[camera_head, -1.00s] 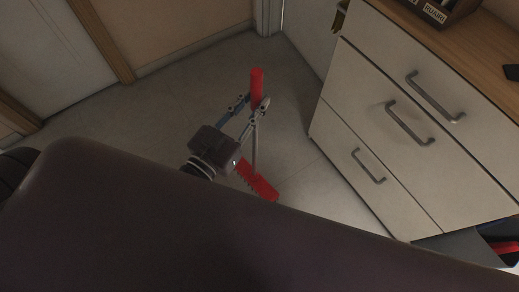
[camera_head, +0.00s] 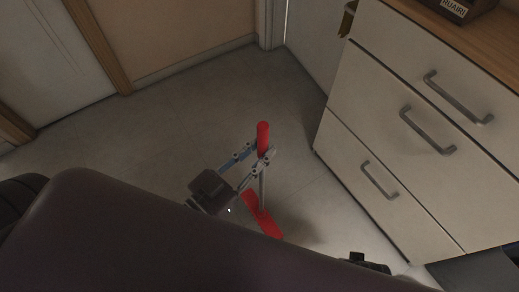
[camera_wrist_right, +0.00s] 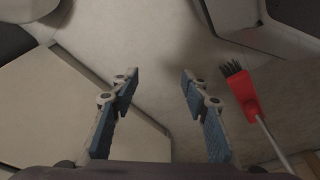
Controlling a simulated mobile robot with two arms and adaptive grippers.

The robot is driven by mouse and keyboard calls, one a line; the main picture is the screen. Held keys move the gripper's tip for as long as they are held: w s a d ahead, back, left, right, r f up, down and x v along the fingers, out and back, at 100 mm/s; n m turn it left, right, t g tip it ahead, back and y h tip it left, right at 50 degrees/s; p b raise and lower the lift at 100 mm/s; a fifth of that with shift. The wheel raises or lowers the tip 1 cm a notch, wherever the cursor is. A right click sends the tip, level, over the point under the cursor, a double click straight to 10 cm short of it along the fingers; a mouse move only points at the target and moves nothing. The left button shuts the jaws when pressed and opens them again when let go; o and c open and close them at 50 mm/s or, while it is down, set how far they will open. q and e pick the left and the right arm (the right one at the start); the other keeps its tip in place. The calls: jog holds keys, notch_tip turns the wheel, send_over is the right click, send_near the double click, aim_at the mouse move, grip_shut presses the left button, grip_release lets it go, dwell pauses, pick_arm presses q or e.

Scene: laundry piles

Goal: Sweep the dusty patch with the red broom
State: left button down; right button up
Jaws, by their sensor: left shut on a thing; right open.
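The red broom (camera_head: 262,217) stands roughly upright over the floor, with a red grip on top, a thin metal shaft and a red head below. My left gripper (camera_head: 263,152) is shut on the broom's red grip. In the right wrist view, the red broom head (camera_wrist_right: 242,96) with dark bristles shows at the right, beside and apart from my right gripper (camera_wrist_right: 158,82). The right gripper is open and empty. I cannot tell whether the bristles touch the floor. I cannot make out the dusty patch; my body hides the nearer floor.
A white drawer unit (camera_head: 385,150) with metal handles and a wooden top stands at the right. A door (camera_head: 45,60) and wall close off the back left. The grey floor (camera_head: 180,125) between them is clear.

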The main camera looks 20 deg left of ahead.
pick_arm(q)
jog(key=shift+f+b, duration=0.95)
jog(key=shift+b, duration=0.15)
pick_arm(e)
notch_tip(320, 180, up, 10)
jog(key=w, duration=0.1)
jog(key=shift+w+t, duration=0.3)
jog(key=shift+w, duration=0.05)
